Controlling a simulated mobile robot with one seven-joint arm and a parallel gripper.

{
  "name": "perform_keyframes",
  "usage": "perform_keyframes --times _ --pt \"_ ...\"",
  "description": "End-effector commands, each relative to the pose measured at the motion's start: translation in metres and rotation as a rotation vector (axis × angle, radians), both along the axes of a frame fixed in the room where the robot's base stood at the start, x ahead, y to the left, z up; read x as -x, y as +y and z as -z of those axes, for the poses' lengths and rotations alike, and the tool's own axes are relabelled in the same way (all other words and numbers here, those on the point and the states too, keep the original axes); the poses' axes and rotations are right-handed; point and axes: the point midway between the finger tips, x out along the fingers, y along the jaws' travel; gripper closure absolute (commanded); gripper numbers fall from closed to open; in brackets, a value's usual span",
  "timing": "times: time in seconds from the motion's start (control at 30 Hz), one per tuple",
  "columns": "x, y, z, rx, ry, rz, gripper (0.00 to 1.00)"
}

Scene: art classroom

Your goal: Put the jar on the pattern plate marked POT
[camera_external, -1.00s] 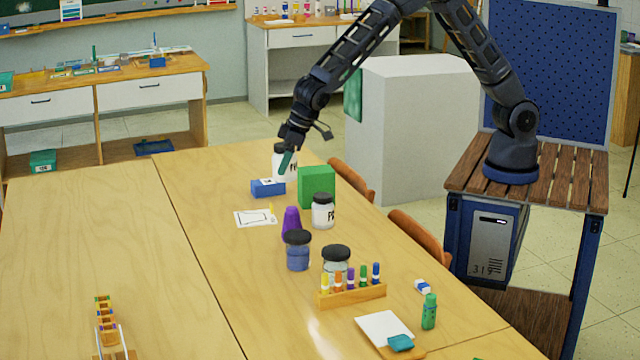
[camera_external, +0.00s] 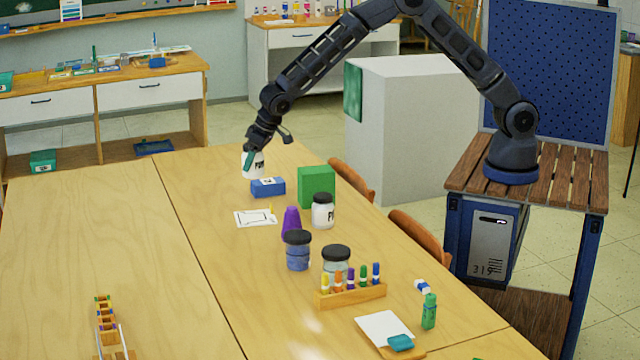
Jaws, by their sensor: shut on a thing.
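My gripper (camera_external: 254,152) is shut on a white jar (camera_external: 253,170) with dark lettering, at the far end of the table, behind the blue block. The gripper covers the jar's top, and I cannot tell whether its base touches the table. A white plate (camera_external: 250,219) with a dark outline drawing lies flat nearer the camera, with a small yellow piece at its right edge. Any word on it is too small to read. A second white jar (camera_external: 322,213) with a dark lid and dark letters stands upright to the right, apart from my gripper.
A blue block (camera_external: 268,187) stands between the held jar and the plate. A green block (camera_external: 317,186), purple cone (camera_external: 291,222), blue jar (camera_external: 297,255), clear jar (camera_external: 336,262) and marker rack (camera_external: 351,295) stand rightward and nearer. The table's left half (camera_external: 90,240) is mostly clear.

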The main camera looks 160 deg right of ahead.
Motion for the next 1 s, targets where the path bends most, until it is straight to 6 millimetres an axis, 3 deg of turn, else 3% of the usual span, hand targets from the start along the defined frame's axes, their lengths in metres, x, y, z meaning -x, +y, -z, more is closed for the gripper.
perform_keyframes --times 0.2,0.4,0.7,1.0 --pt "0.0 0.0 0.048 -0.002 0.001 0.0 0.72" --pt "0.0 0.0 0.083 0.0 0.0 0.0 0.72" --pt "0.0 0.0 0.101 0.001 -0.001 0.001 0.72" --pt "0.0 0.0 0.138 0.0 0.0 0.0 0.72"
